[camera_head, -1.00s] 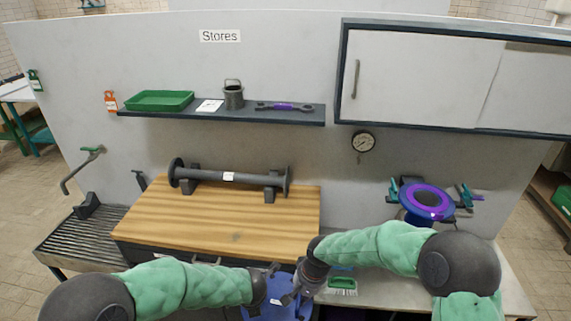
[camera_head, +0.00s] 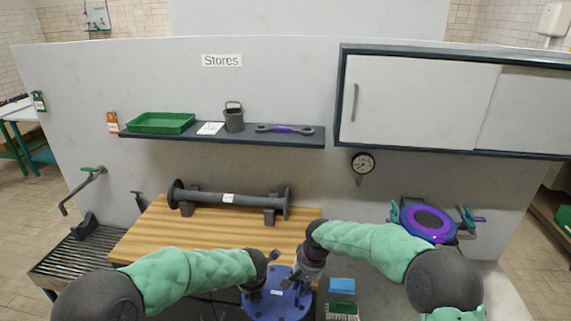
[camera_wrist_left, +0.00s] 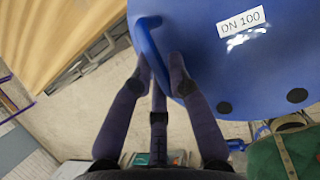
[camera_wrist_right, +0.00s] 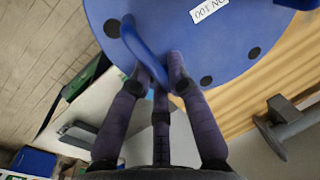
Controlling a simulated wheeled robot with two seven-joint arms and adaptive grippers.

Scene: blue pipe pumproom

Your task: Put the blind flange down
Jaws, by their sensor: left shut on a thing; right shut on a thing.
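The blind flange is a round blue plate with dark bolt holes and a white DN 100 label. In the head view the blind flange (camera_head: 275,306) is at the bottom middle, cut by the frame edge. My left gripper (camera_head: 258,286) and right gripper (camera_head: 296,280) are both shut on it. In the left wrist view the fingers (camera_wrist_left: 163,72) close on a blue handle at the flange (camera_wrist_left: 215,70)'s edge. In the right wrist view the fingers (camera_wrist_right: 160,72) close on another blue handle of the flange (camera_wrist_right: 185,35). The flange appears level, at the wooden bench's front edge.
A wooden bench top (camera_head: 160,240) bears a dark pipe spool (camera_head: 230,199) at its back; its front part is bare. A purple-ringed blue flange (camera_head: 428,222) stands at right. A blue box (camera_head: 342,286) is beside my right arm. A shelf (camera_head: 225,136) holds several items.

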